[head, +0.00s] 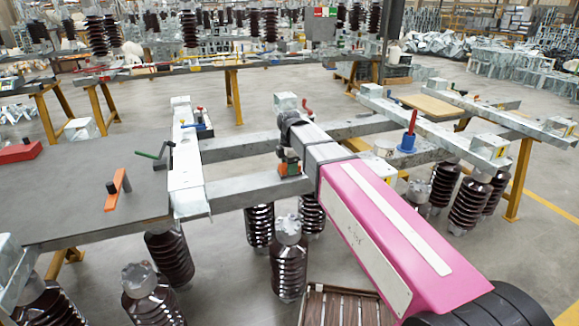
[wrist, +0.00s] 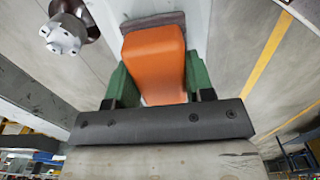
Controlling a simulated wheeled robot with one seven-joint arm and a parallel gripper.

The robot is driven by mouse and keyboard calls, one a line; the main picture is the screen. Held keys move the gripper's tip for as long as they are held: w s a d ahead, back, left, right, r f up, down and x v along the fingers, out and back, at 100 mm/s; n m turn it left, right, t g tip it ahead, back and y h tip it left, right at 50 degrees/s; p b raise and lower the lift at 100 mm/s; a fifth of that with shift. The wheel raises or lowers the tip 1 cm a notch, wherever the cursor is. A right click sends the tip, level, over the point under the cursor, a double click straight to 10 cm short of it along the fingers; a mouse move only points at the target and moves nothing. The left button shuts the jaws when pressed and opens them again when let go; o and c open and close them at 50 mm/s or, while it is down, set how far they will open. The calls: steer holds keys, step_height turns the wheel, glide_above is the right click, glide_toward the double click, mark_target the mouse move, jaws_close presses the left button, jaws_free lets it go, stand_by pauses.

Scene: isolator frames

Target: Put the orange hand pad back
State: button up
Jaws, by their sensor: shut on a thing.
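The orange hand pad (wrist: 154,62) is a rounded orange block with a dark grey strip along its far edge in the wrist view. My gripper (wrist: 155,88) is shut on it, with a green finger on each side. In the head view the pad (head: 289,168) shows small under my gripper (head: 290,157), in front of the grey steel beams of the frame. I cannot tell whether its dark face touches a beam.
A grey table (head: 70,190) at the left bears an orange tool with a dark knob (head: 117,190) and a red box (head: 20,152). A blue tool with a red handle (head: 408,140) stands on the right beam. Brown ribbed insulators (head: 289,262) stand below the frame.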

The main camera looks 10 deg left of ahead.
steer(key=shift+f, duration=0.1)
steer(key=o, duration=0.9)
step_height(320, 180, up, 12)
steer(key=shift+r, duration=0.1)
